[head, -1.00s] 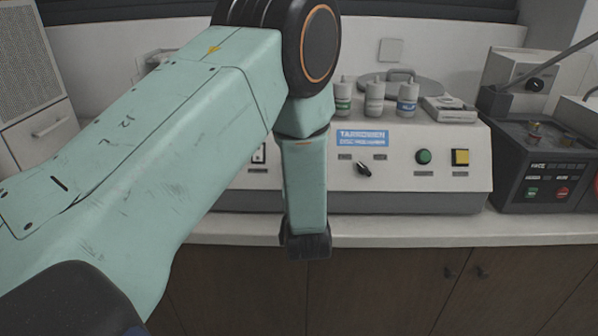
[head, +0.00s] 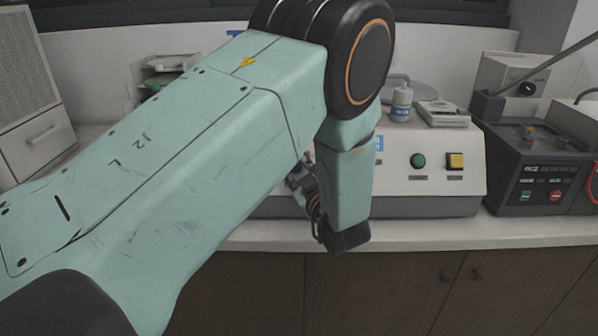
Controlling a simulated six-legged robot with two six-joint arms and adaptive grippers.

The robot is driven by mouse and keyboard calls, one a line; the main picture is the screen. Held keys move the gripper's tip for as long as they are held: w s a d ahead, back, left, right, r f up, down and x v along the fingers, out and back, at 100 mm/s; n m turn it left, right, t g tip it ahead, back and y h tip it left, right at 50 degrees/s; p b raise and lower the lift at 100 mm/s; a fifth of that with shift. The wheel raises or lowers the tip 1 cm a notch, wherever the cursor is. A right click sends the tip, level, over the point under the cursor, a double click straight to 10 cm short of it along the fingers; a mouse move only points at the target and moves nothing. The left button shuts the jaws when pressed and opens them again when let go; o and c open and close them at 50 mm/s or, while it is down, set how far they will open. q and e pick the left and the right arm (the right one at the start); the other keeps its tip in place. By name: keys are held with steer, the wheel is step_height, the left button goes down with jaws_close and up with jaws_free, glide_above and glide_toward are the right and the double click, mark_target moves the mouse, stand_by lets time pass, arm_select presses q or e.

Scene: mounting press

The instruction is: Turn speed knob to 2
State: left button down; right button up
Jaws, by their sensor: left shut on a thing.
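The disc polisher (head: 440,200), a white machine with a dark base, stands on the counter. My left arm covers the left and middle of its front panel. My left gripper (head: 299,178) shows only in part, dark, behind the forearm and close to the panel. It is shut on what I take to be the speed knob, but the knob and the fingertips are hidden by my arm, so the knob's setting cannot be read. My right gripper is not in view.
A green button (head: 417,160) and a yellow switch (head: 455,160) sit on the panel right of my arm. A bottle (head: 401,104) stands on top of the machine. A dark control unit (head: 540,180) is at the right. The counter's front strip (head: 430,232) is clear.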

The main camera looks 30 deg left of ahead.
arm_select(q)
steer(key=shift+f, duration=0.1)
steer(key=c, duration=1)
jaws_free()
step_height(320, 180, up, 10)
steer(key=shift+r, duration=0.1)
